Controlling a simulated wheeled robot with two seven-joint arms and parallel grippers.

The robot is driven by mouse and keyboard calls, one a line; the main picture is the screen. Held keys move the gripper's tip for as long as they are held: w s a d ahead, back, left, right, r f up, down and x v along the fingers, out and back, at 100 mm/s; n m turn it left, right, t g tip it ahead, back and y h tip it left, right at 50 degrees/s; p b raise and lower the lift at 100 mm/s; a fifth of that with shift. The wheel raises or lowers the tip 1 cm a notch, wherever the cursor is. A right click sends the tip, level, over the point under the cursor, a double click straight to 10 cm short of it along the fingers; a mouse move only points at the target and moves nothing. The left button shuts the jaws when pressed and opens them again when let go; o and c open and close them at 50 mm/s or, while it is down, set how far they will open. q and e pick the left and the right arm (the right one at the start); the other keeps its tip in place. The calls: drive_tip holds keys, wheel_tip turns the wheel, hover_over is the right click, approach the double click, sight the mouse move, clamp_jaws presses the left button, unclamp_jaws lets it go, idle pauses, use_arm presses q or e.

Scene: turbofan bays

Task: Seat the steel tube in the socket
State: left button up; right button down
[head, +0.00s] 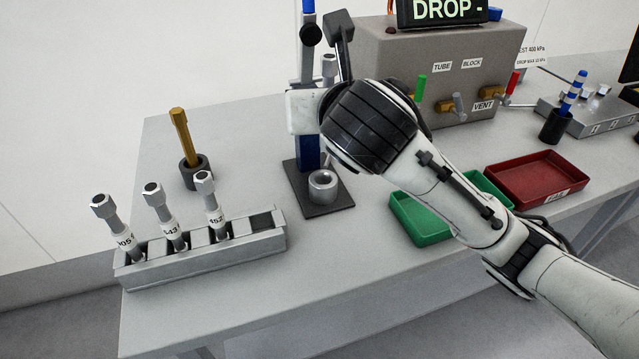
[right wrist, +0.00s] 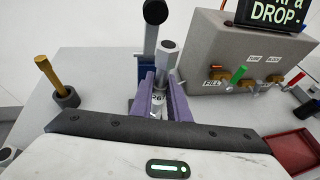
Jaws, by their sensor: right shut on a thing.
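The steel tube (right wrist: 167,58) has a hexagonal top and a white label band. My right gripper (right wrist: 161,102) is shut on it, with one purple finger on each side. In the head view the tube's hex top (head: 328,64) stands up behind my wrist, which hides most of the tube and the fingers. The socket (head: 322,185) is a grey ring on a dark base plate (head: 333,205) at the foot of a blue press stand (head: 307,150). The tube looks roughly upright above the socket; its lower end is not clear. My left gripper is not in view.
A rack (head: 205,257) holds three other steel tubes, with its right slot empty. A gold tube (head: 181,135) stands in a dark holder (head: 195,172). A grey control box (head: 440,60) with valves, a green tray (head: 420,222) and a red tray (head: 537,180) are to the right.

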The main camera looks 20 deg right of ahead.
sight(324, 149)
drive_tip(key=shift+w+a+f, duration=0.15)
drive_tip(key=shift+a+f, duration=0.1)
drive_tip(key=shift+a, duration=0.05)
wheel_tip(324, 149, down, 5)
drive_tip(key=shift+r+b, duration=0.2)
drive_tip(key=shift+b, duration=0.3)
drive_tip(key=shift+f, duration=0.6)
wheel_tip(324, 149, down, 3)
drive_tip(key=shift+f+b, duration=0.15)
drive_tip(key=shift+b, duration=0.3)
drive_tip(key=shift+f, duration=0.15)
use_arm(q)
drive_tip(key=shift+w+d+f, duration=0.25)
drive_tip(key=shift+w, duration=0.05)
use_arm(e)
drive_tip(key=c, duration=1.7)
unclamp_jaws()
drive_tip(key=shift+c, duration=0.2)
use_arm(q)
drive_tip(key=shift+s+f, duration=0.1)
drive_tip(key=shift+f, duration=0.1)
use_arm(e)
drive_tip(key=shift+o, duration=0.3)
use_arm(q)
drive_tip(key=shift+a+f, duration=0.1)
